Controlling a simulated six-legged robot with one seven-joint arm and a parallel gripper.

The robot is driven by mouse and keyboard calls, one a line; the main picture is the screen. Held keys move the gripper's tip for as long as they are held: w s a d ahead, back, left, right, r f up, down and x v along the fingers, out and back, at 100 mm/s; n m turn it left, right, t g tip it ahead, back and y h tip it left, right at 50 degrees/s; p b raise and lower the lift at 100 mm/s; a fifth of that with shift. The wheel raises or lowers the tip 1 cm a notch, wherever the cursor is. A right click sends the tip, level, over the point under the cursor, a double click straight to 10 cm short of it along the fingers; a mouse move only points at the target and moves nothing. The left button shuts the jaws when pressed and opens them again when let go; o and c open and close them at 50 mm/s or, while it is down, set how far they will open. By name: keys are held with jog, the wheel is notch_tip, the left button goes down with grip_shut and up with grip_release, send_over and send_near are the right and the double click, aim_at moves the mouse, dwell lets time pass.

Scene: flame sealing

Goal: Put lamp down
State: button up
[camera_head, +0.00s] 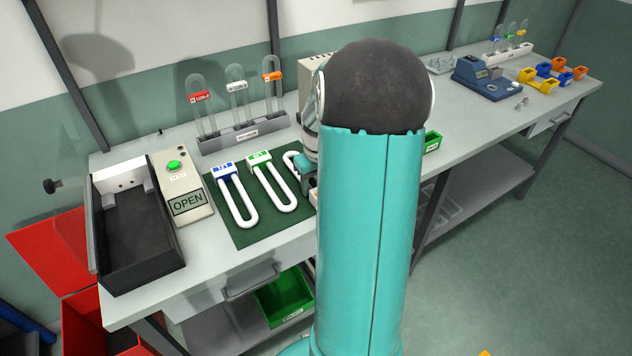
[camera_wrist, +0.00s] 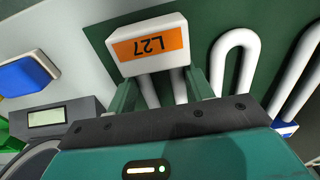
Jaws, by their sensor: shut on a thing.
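My gripper (camera_wrist: 163,88) is shut on a lamp (camera_wrist: 150,48) with a white cap and an orange label reading L27, upside down in the wrist view. Its white tubes run between the fingers. In the head view my gripper (camera_head: 306,175) is at the right of the dark green mat (camera_head: 246,236), mostly hidden by my arm. I cannot tell whether the held lamp touches the mat. Two white U-shaped lamps, one with a blue label (camera_head: 244,211) and one with a green label (camera_head: 284,202), lie on the mat, to the left of my gripper.
Behind the mat stands a grey rack (camera_head: 243,137) with several glass tubes. Left are an OPEN box (camera_head: 181,187) with a green button and a black tray (camera_head: 138,236). A blue device (camera_head: 487,80) and coloured bins (camera_head: 541,84) stand right. A display device (camera_wrist: 48,118) is beside my gripper.

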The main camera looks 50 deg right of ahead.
jog(key=shift+f, duration=0.1)
jog(key=o, duration=1.3)
jog(key=shift+o, duration=0.2)
jog(key=shift+w, duration=0.1)
notch_tip(320, 180, up, 12)
jog(key=a+r+n, duration=0.1)
jog(key=a+r, duration=0.4)
jog(key=a, duration=0.6)
jog(key=s+a+r+n+t, duration=0.1)
jog(key=s+a, duration=0.3)
jog(key=a, duration=0.7)
jog(key=s+a+r+n+t, duration=0.1)
jog(key=s+a+t, duration=0.2)
jog(key=a, duration=0.9)
jog(key=shift+s+n+t, duration=0.3)
jog(key=shift+s+t, duration=0.1)
jog(key=shift+s, duration=0.7)
jog(key=shift+s+a, duration=0.2)
jog(key=shift+a, duration=0.05)
jog(key=shift+c, duration=1.2)
